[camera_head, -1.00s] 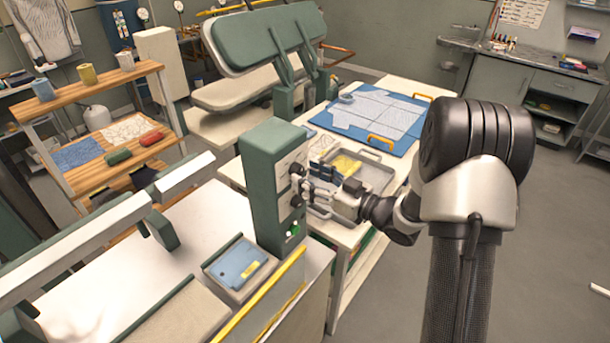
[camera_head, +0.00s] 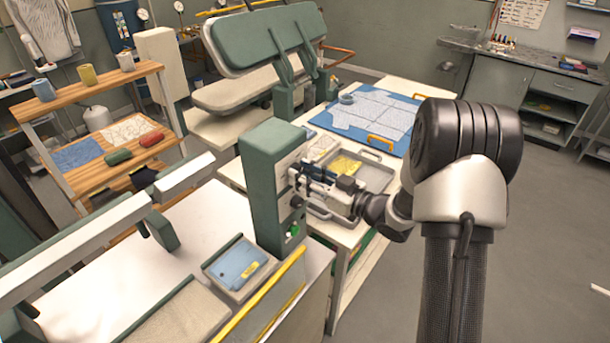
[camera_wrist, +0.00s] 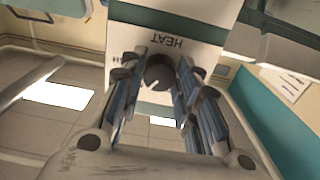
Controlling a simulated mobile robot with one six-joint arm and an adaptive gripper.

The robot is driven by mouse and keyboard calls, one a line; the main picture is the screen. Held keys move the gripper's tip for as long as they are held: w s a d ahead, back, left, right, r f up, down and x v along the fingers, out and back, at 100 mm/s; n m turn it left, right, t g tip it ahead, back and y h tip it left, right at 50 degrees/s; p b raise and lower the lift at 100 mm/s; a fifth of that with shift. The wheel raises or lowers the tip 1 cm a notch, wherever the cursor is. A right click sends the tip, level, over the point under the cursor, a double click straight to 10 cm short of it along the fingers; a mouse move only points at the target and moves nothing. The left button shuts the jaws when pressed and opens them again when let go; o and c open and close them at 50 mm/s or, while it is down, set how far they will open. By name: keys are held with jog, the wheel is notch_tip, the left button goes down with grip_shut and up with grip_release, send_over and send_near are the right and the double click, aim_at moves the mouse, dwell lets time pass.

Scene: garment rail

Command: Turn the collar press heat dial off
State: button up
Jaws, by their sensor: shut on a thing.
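The collar press control box (camera_head: 262,190) is a green housing with a pale front plate, standing at the end of the press table. In the wrist view its plate reads HEAT (camera_wrist: 163,43), upside down. Below that word is the dark round heat dial (camera_wrist: 158,73), with a white pointer mark aimed to the lower left of the picture. My gripper (camera_head: 303,176) is at the box's front plate, its fingers on both sides of the dial and shut on it. In the head view the gripper hides the heat dial. A lower dark knob (camera_head: 297,201) shows beneath it.
A green switch (camera_head: 293,230) sits low on the box. A blue pad in a tray (camera_head: 238,264) is left of it. Behind my gripper, a table holds a grey tray (camera_head: 376,178) and a blue mat (camera_head: 400,148). Open floor lies to the right.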

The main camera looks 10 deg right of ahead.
jog(key=shift+c, duration=1.2)
jog(key=shift+b, duration=0.3)
jog(key=n+b, duration=1.7)
jog(key=b, duration=0.1)
jog(key=shift+d+r+b, duration=0.1)
jog(key=shift+b, duration=0.25)
jog(key=n, duration=0.6)
jog(key=shift+r+n, duration=0.1)
jog(key=shift+n, duration=0.2)
jog(key=o, duration=1.1)
jog(key=shift+c, duration=0.2)
